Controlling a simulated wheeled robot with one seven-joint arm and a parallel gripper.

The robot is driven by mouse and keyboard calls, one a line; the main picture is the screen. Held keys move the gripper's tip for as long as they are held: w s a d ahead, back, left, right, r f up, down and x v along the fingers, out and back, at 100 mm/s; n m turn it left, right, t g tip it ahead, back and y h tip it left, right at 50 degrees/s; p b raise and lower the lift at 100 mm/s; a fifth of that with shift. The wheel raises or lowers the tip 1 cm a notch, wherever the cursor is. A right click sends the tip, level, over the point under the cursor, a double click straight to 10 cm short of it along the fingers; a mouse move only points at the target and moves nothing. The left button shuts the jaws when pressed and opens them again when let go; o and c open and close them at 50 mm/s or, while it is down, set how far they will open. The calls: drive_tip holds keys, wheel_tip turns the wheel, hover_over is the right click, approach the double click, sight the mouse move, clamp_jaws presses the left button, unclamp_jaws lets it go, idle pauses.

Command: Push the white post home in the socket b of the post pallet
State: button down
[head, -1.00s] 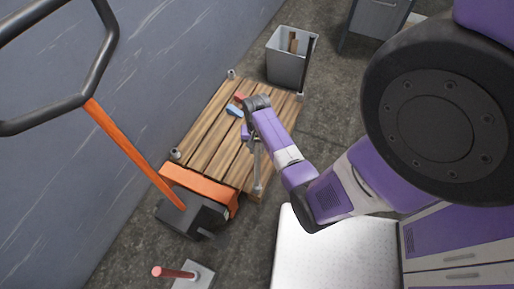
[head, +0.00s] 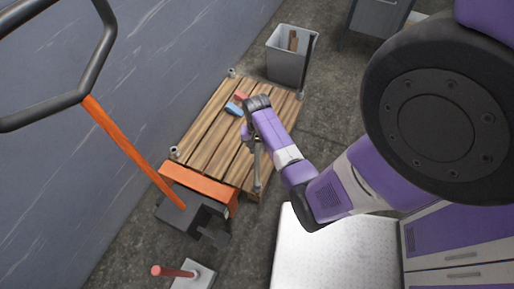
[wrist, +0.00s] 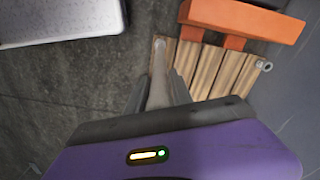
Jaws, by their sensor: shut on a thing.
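The wooden post pallet (head: 215,130) lies on the floor with short grey sockets at its corners. The post (wrist: 158,88) looks pale grey-white and stands between my gripper's fingers. My gripper (wrist: 158,94) is shut on it. In the head view the post (head: 257,172) runs down to the pallet's near right corner, and in the wrist view its far end meets that corner. The socket there is hidden by the post, and I cannot tell how deep the post sits. No letters show on the sockets. Other sockets stand empty at the near left (head: 175,152) and far left (head: 232,72).
An orange pallet truck (head: 200,184) with a tall handle stands at the pallet's near end. A red and a blue block (head: 234,108) lie on the slats. A grey bin (head: 288,58) stands beyond. A red post on a grey base (head: 192,274) stands in front.

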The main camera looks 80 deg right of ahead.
drive_tip(key=shift+f, duration=0.15)
drive_tip(key=c, duration=1.1)
unclamp_jaws()
drive_tip(key=shift+o, duration=0.2)
wheel_tip(320, 180, up, 8)
drive_tip(key=shift+f+p, duration=0.1)
drive_tip(key=shift+p, duration=0.45)
